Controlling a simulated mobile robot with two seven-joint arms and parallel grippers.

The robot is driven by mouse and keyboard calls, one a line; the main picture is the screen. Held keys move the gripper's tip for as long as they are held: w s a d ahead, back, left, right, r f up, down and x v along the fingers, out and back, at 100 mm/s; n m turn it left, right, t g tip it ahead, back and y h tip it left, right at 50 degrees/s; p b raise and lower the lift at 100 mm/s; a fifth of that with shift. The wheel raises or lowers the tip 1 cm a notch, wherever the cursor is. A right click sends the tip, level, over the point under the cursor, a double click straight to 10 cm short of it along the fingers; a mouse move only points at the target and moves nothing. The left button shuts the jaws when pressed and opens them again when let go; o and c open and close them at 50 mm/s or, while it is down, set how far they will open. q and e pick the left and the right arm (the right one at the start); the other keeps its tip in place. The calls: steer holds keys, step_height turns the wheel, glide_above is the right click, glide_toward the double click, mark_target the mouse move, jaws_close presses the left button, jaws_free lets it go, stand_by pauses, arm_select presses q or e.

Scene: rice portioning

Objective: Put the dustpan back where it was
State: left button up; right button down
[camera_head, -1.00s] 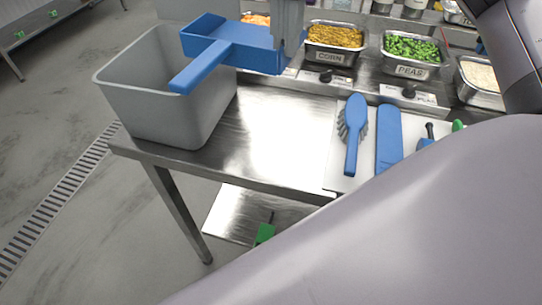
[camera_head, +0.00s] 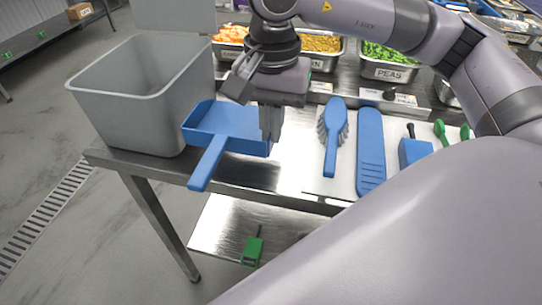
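The blue dustpan (camera_head: 228,122) is held over the left part of the steel table (camera_head: 262,172), in front of the grey bin. Its handle points toward the lower left, past the table's front edge. My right gripper (camera_head: 270,122) points down at the dustpan's right edge and appears shut on it; the exact contact is partly hidden. Whether the pan touches the table I cannot tell. My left gripper is not in view.
A grey bin (camera_head: 137,100) stands at the table's left end. A blue brush (camera_head: 334,130), a long blue tool (camera_head: 370,150) and a smaller blue tool (camera_head: 413,152) lie on a white board (camera_head: 318,178). Food pans, including peas (camera_head: 388,62), line the back.

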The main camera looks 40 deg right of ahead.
steer(key=shift+f, duration=3.45)
steer(key=shift+f+b, duration=0.2)
steer(key=shift+b, duration=0.15)
steer(key=c, duration=1.3)
jaws_free()
steer(key=shift+c, duration=0.2)
step_height(320, 180, up, 12)
steer(key=shift+r+p, duration=0.2)
steer(key=shift+p, duration=0.35)
